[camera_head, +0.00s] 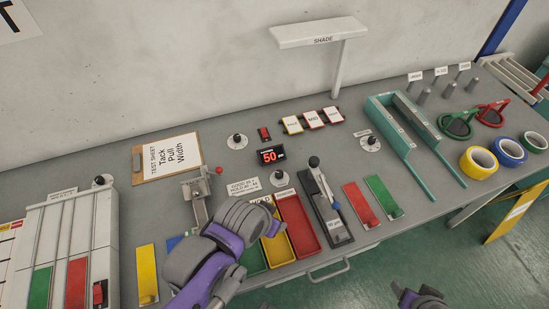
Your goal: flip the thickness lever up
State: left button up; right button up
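No label that I can read names the thickness lever. A long grey lever with a dark knob (314,162) stands on a black-based device (337,235), which has a small white label at its front. A small red switch (264,134) sits above a display (271,156) reading 50. Round-based knobs stand at the back (237,140) and right of the display (369,143). My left gripper (267,216) is over the green, yellow and red trays, left of the black device; its fingers are unclear. My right gripper (419,297) is cut off at the bottom edge, away from the table.
A red tray (298,225) lies beside the black device. Red (362,204) and green (387,199) blocks lie to its right, with a teal frame (412,145) beyond.

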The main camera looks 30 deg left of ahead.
aim_at(335, 205)
jog(key=k+l+u, duration=0.25)
jog(key=u, duration=0.2)
jog(key=k+u, duration=0.1)
jog(key=u, duration=0.45)
